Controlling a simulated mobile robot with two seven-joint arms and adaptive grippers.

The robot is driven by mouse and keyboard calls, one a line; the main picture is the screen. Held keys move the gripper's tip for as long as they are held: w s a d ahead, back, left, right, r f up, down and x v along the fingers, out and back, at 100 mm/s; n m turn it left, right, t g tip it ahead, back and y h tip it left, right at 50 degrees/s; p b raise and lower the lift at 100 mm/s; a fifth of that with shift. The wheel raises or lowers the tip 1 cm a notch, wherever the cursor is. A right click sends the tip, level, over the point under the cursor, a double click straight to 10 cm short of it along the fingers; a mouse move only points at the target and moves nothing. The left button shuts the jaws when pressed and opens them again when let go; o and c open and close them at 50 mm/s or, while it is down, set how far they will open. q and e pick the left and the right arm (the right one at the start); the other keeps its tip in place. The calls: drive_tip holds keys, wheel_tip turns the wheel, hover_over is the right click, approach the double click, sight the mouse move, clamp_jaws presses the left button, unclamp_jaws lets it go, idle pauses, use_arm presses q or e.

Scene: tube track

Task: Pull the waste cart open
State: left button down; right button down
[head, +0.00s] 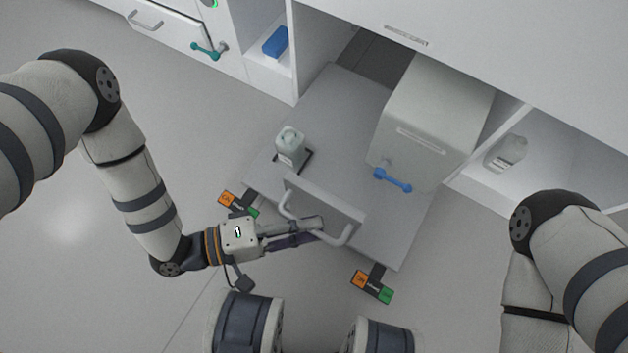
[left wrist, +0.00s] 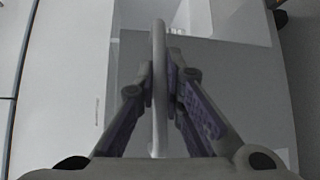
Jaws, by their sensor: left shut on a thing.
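The waste cart (head: 330,105) is a flat grey platform that sticks out from under the white counter. Its front has an upright plate with a light grey bar handle (head: 345,238). My left gripper (head: 316,229) is shut on this handle. In the left wrist view the handle (left wrist: 159,60) runs upright between the two fingers (left wrist: 160,85) of my left gripper. A small grey-green canister (head: 290,147) stands on the cart's left part. A large pale box (head: 430,115) with a blue handle (head: 392,181) stands on its right part. My right gripper is out of view.
Tabs with orange and green ends lie at the cart's front left (head: 238,204) and front right (head: 372,287). A drawer with a teal handle (head: 208,50) and a shelf with a blue block (head: 276,42) are at left. A pale bottle (head: 506,152) sits in the right compartment.

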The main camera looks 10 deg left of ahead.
use_arm(q)
drive_tip(key=shift+s+a, duration=0.15)
drive_tip(key=shift+s, duration=0.2)
drive_tip(key=c, duration=1.7)
unclamp_jaws()
drive_tip(key=v, duration=1.2)
